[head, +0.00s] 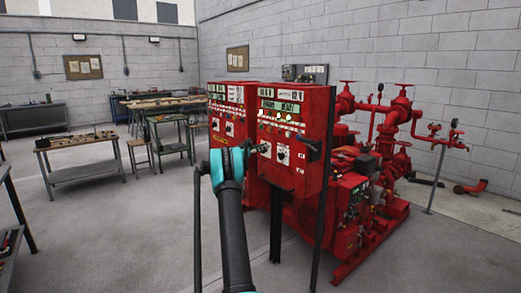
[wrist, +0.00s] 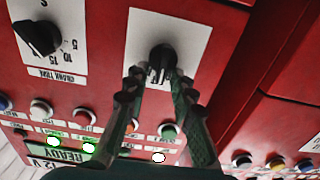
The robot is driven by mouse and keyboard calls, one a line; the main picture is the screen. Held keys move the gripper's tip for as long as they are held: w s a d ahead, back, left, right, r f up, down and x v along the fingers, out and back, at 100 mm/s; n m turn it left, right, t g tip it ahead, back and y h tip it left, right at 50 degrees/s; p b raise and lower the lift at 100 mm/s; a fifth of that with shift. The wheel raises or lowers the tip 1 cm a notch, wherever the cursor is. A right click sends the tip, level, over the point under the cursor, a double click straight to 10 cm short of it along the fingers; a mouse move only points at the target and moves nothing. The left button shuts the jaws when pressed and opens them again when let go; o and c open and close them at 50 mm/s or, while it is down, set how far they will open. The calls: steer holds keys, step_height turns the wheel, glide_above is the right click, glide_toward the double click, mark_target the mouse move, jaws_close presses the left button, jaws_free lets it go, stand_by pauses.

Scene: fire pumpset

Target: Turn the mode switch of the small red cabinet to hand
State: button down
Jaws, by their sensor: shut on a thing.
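The small red cabinet (head: 317,150) stands in front of my arm in the head view, its lit READY display at the top. In the wrist view, its face (wrist: 105,50) appears upside down. A black mode switch knob (wrist: 162,54) sits on a white plate (wrist: 195,38). My gripper (wrist: 157,80) has one finger on each side of this knob and is shut on it. In the head view my gripper (head: 262,149) is at the cabinet's lower left front and hides the knob. I cannot read the plate's markings or the knob's setting.
Round buttons (wrist: 85,116) and lit lamps lie close to the fingers. Another red cabinet (head: 228,115) stands to the left, and red pump piping (head: 400,110) to the right. The floor at left is open.

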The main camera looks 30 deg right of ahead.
steer(key=shift+w+n, duration=0.1)
steer(key=shift+n, duration=0.4)
steer(key=shift+w+a+f+n, duration=0.1)
steer(key=shift+w+n, duration=0.1)
steer(key=shift+n, duration=1.15)
steer(key=shift+w+d+f+n, duration=0.1)
steer(key=shift+w+n, duration=0.05)
steer(key=shift+n, duration=1.15)
steer(key=shift+w+a+f+n, duration=0.1)
steer(key=shift+w+n, duration=0.1)
steer(key=shift+n, duration=1.15)
steer(key=c, duration=1.6)
jaws_free()
steer(key=shift+c, duration=0.2)
steer(key=shift+a, duration=0.15)
steer(key=a, duration=1.1)
steer(key=shift+s+a, duration=0.35)
steer(key=shift+s, duration=0.1)
